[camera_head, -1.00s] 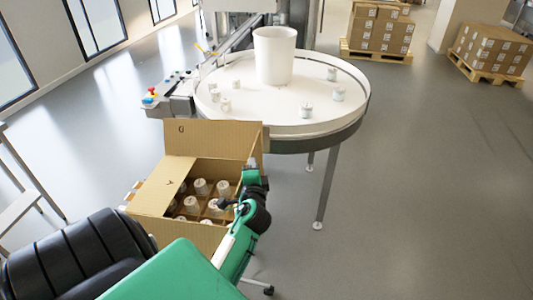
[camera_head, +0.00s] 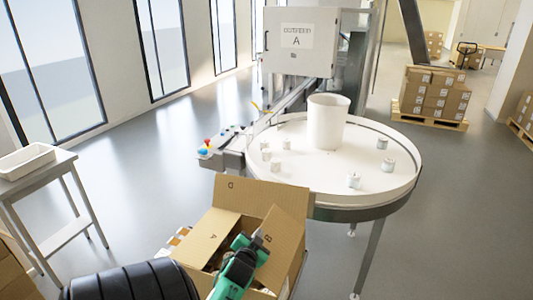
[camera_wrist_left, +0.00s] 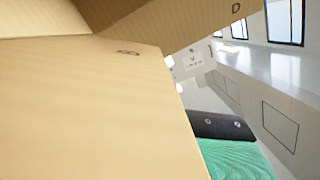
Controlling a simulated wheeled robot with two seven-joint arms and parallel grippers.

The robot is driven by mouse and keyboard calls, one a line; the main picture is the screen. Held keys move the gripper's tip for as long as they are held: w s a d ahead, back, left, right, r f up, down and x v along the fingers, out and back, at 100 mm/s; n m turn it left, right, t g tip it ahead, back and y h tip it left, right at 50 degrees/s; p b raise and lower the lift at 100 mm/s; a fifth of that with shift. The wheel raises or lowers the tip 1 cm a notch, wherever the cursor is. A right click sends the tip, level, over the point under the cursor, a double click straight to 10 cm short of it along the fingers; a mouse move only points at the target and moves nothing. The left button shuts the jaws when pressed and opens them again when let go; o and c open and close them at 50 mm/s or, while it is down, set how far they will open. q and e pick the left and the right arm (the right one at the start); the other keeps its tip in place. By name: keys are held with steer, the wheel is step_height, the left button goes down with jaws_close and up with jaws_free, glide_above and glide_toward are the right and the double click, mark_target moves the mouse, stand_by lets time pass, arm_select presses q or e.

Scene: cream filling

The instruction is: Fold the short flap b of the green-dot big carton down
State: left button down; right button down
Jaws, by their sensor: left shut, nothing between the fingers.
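The big carton (camera_head: 297,272) stands open in front of the round table. Its back flap D (camera_head: 262,193) stands up. Short flap A (camera_head: 205,235) on the left leans inward over the opening. Short flap b (camera_head: 283,238), on the right, is raised and tilted inward, with its letter beside my gripper. My left gripper (camera_head: 248,246) is shut and empty at flap b, over the opening; I cannot tell whether they touch. In the left wrist view, flap b (camera_wrist_left: 80,110) fills the left and flap D (camera_wrist_left: 205,20) crosses the top. No green dot is visible. My right gripper is out of view.
The round white table (camera_head: 290,170) behind the carton holds a large white cup (camera_head: 327,122) and several small jars. A side table with a white tray (camera_head: 25,160) stands at left. Stacked cartons on a pallet (camera_head: 430,120) stand far back.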

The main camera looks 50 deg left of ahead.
arm_select(q)
steer(key=shift+s+a+f+n+h, duration=0.2)
steer(key=shift+a+f+n, duration=0.2)
steer(key=shift+f, duration=0.2)
steer(key=shift+s+a+f+n+h, duration=0.1)
steer(key=shift+s+a+f+n, duration=0.15)
steer(key=shift+f+n, duration=0.25)
steer(key=shift+s+a+f+n+h, duration=0.15)
steer(key=shift+a+f+n, duration=0.25)
steer(key=shift+f, duration=0.25)
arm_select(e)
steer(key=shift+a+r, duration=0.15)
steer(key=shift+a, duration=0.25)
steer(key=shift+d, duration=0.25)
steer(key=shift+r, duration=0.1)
